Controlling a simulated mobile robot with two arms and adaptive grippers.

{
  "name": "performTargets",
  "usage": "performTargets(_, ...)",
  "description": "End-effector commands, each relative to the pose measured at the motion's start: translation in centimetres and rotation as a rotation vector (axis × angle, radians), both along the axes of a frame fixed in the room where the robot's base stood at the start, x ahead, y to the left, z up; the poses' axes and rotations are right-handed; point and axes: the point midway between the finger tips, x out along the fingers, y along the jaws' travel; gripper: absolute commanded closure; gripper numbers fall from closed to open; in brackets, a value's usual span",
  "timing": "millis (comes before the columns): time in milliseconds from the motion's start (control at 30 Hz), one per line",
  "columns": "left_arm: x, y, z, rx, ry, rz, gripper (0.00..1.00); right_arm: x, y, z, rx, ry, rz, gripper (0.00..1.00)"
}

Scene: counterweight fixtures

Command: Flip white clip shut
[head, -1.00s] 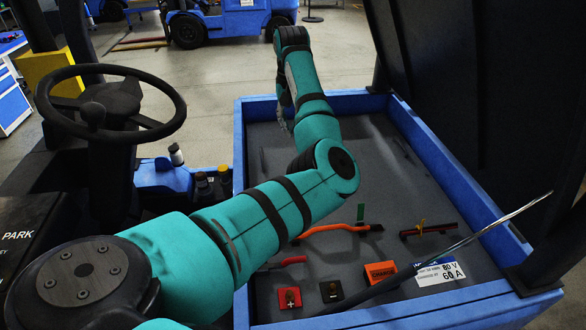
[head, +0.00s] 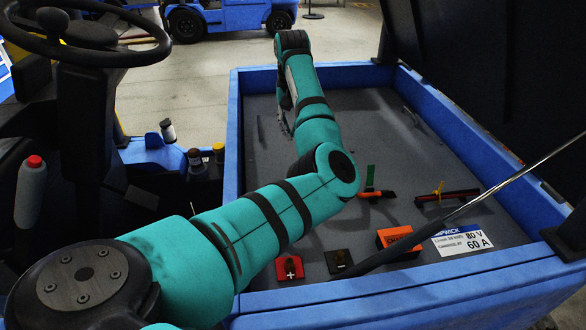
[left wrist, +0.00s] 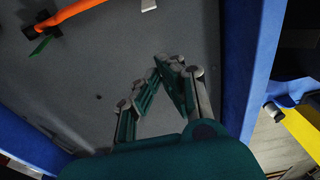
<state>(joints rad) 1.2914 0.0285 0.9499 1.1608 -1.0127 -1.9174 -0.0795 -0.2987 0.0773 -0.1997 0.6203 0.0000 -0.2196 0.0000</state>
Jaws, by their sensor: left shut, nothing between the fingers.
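No white clip shows clearly in the head view; my left arm covers part of the tray. A small white piece (left wrist: 149,5) shows at the top edge of the left wrist view, too cut off to tell whether it is the clip. My left gripper (left wrist: 168,62) is shut and empty above the grey tray floor (left wrist: 85,85). In the head view the gripper (head: 284,118) is mostly hidden beside my forearm, over the left part of the tray. A green clip (head: 370,174) stands on an orange cable (head: 376,194). My right gripper is not in view.
A blue wall (head: 236,140) rims the tray. A yellow clip (head: 438,189), orange block (head: 394,240), red terminal (head: 290,268) and black terminal (head: 338,262) sit at the front. A strut (head: 480,203) crosses the right front. A dark raised lid (head: 480,70) stands right.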

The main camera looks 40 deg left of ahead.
Motion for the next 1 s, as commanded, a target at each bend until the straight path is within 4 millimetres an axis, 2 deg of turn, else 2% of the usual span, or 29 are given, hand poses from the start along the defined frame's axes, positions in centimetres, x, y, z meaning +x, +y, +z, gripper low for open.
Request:
performTargets(300,0.0,0.0,0.0,0.0,0.0,0.0,1.0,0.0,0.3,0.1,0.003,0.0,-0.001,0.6)
performTargets(433,0.0,0.0,-0.7,0.0,0.001,-0.001,1.0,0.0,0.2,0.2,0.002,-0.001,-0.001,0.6)
performTargets(567,0.1,0.1,-2.5,-0.001,0.003,-0.001,1.0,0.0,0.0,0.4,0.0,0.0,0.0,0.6)
performTargets(900,0.4,0.5,-9.8,-0.003,0.002,0.0,1.0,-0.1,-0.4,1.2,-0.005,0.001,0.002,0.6)
performTargets(933,0.4,0.5,-10.2,-0.002,0.001,0.0,1.0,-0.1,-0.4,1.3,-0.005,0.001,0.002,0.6)
performTargets(1000,-0.2,-0.5,-9.4,0.0,-0.001,0.0,1.0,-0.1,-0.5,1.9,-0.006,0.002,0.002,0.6)
